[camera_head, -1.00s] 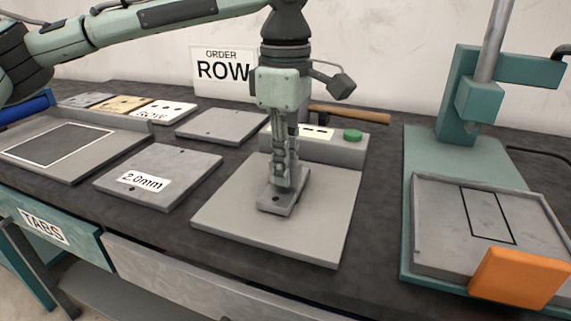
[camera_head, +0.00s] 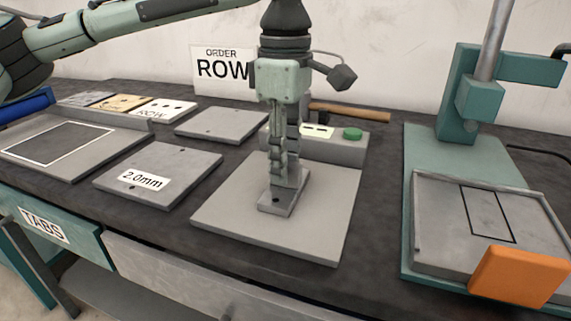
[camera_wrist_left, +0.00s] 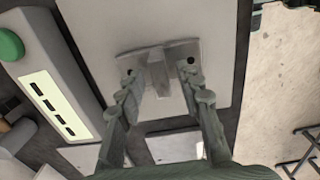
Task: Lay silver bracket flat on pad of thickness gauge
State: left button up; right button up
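The silver bracket (camera_head: 292,203) lies on the grey pad (camera_head: 320,232) of the thickness gauge (camera_head: 345,150), base down, and looks flat. In the left wrist view the bracket (camera_wrist_left: 190,50) shows two holes and an upright tab (camera_wrist_left: 158,72). My left gripper (camera_head: 284,182) points straight down over the bracket. In the left wrist view its fingers (camera_wrist_left: 158,82) stand on either side of the tab with visible gaps, so it is open. The fingers hide part of the bracket in the head view. My right gripper is not in view.
A 2.0mm plate (camera_head: 185,165) lies left of the pad, with another grey plate (camera_head: 225,125) behind. A green button (camera_head: 352,135) is on the gauge housing, with a wooden handle (camera_head: 350,113) behind. A teal press stand (camera_head: 415,180) with an orange block (camera_head: 520,277) is right.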

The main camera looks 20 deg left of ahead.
pick_arm(q)
notch_tip(320, 180, up, 11)
dwell(0.3)
jog(key=shift+f, duration=0.15)
